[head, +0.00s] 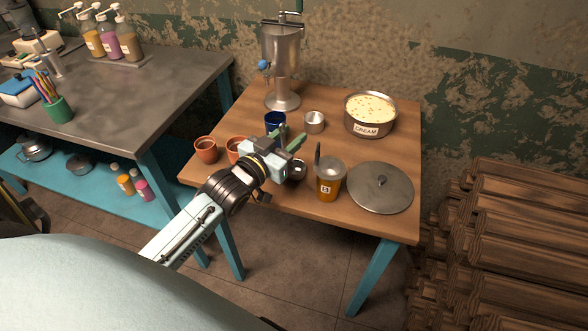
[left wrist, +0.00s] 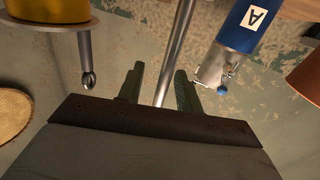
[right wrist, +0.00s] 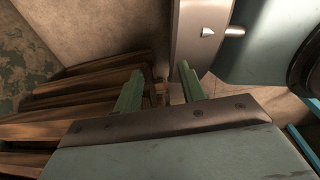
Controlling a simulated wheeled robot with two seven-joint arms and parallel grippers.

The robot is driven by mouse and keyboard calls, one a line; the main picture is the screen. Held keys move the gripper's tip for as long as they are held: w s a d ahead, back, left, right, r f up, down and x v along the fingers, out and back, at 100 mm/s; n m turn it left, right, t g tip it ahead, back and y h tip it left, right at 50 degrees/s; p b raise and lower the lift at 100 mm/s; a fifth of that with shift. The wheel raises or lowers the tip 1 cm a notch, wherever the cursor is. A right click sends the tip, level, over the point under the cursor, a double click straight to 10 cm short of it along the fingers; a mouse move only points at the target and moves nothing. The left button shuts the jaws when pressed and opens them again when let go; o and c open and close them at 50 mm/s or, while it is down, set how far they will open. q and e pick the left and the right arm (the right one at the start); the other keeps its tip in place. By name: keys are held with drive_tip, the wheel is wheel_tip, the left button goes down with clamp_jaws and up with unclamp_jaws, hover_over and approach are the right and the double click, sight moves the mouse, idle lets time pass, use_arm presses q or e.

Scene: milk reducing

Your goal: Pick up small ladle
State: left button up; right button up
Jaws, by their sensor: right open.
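My left gripper (head: 293,137) is over the wooden table, between the blue cup (head: 275,119) and the amber jar (head: 327,188). In the left wrist view its fingers (left wrist: 159,71) are apart, with a thin metal rod (left wrist: 178,45) running between them. The rod looks like a ladle handle; its lower end is out of that view. A small metal bowl (head: 298,171) shows partly behind the gripper in the head view; I cannot tell whether the rod belongs to it. Another handle (head: 317,154) rises by the amber jar. My right gripper (right wrist: 160,72) is open and empty, away from the table.
Orange pots (head: 206,150) stand left of the gripper. A metal cup (head: 314,122), a cream pot (head: 370,124) and a round lid (head: 381,188) are to the right. A metal dispenser (head: 282,60) stands behind. Stacked wood (head: 515,240) lies right of the table.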

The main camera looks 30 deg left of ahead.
drive_tip(key=shift+d, duration=0.1)
use_arm(q)
drive_tip(key=c, duration=0.7)
drive_tip(key=shift+r, duration=0.1)
clamp_jaws()
wheel_tip(320, 180, up, 10)
drive_tip(key=p, duration=0.2)
use_arm(e)
drive_tip(key=shift+y, duration=0.3)
drive_tip(key=shift+s+a+r, duration=0.1)
drive_tip(key=shift+a+r, duration=0.55)
drive_tip(key=shift+a, duration=0.35)
drive_tip(key=shift+a+r, duration=0.6)
drive_tip(key=shift+a, duration=0.4)
